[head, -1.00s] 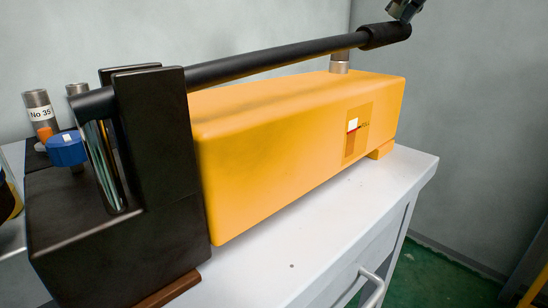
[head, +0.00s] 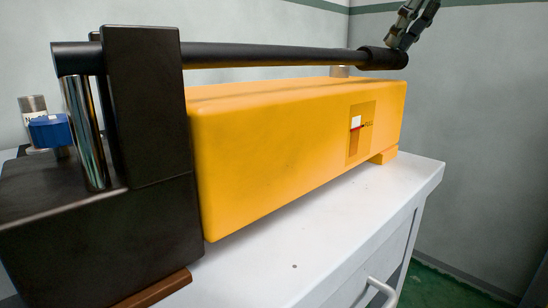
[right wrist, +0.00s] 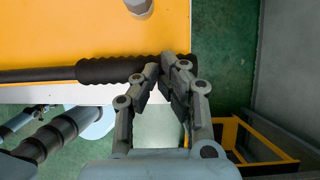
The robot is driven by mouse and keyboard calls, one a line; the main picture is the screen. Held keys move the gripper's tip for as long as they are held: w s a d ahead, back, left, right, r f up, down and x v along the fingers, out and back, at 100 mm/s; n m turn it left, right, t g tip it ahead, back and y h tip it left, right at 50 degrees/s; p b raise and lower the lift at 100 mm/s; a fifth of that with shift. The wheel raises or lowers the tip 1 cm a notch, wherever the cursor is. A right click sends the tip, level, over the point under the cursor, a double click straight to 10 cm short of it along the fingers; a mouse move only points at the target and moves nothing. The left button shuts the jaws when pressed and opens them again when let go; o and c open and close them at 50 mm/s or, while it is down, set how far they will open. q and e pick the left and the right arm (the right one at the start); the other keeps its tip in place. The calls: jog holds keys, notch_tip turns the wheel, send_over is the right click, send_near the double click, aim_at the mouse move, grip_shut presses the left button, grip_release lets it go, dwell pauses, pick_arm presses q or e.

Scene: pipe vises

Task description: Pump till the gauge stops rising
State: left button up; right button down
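The pump has a yellow tank (head: 300,150) and a black block (head: 150,120) with a shiny piston rod (head: 84,135). Its long black handle (head: 270,56) lies nearly level above the tank. My right gripper (head: 396,46) is at the ribbed grip on the handle's far end, with its fingertips together against it from above. In the right wrist view the fingers (right wrist: 162,66) converge over the ribbed grip (right wrist: 112,70), touching or very near it. They do not appear to wrap around it. My left gripper is not in view.
The pump stands on a white cabinet (head: 310,235) with a drawer handle (head: 382,291). A blue knob (head: 49,130) and a metal fitting are at the left. A yellow frame (right wrist: 262,140) stands on the green floor. Grey walls are behind.

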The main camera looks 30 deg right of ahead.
jog(key=shift+s+a+f, duration=0.1)
jog(key=shift+s+f, duration=0.05)
jog(key=shift+f, duration=0.45)
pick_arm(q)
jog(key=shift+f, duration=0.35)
pick_arm(e)
jog(key=shift+a, duration=0.15)
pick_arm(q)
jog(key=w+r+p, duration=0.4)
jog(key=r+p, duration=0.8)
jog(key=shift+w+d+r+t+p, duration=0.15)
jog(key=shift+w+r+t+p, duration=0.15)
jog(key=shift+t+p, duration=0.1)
pick_arm(e)
notch_tip(320, 180, up, 15)
jog(key=a, duration=0.2)
jog(key=shift+s+a+r, duration=0.2)
